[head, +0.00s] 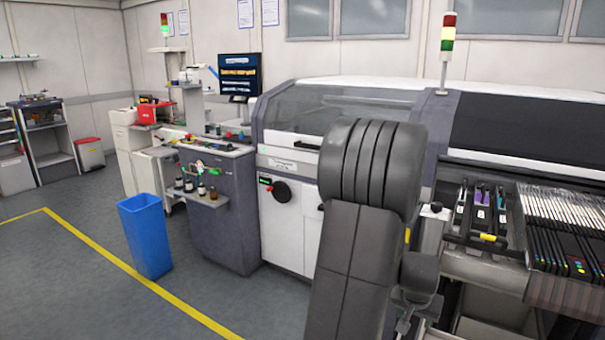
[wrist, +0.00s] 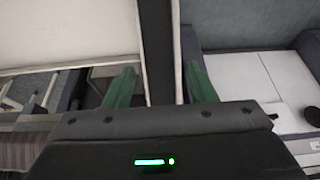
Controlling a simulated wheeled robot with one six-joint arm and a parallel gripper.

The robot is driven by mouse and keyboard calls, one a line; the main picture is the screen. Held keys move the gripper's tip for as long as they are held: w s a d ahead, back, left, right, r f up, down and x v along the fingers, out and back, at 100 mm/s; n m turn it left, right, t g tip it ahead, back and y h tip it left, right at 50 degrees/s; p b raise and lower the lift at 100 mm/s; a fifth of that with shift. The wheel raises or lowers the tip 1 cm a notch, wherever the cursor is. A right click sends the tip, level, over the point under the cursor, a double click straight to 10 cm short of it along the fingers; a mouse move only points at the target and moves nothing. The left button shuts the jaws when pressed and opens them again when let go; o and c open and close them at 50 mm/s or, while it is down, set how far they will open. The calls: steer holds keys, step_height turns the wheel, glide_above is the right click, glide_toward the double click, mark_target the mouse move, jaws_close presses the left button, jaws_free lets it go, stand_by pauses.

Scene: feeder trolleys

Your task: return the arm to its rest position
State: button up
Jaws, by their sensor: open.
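My arm (head: 365,210), dark grey, rises in front of the machine in the head view, right of the middle. My gripper's fingers do not show clearly in the head view. In the wrist view my gripper (wrist: 161,88) shows two green fingertips set wide apart, with nothing between them but the background of machine panels. It is open and empty. A green status light glows on its dark body.
A long machine with a clear hood (head: 335,110) stands close behind my arm. A feeder bank (head: 565,235) is at the right. A blue bin (head: 146,236) stands on the floor at the left, beside a yellow floor line (head: 130,272).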

mark_target(413, 320)
steer(key=shift+x, duration=2.35)
steer(key=shift+s+r, duration=0.1)
steer(key=shift+r, duration=0.05)
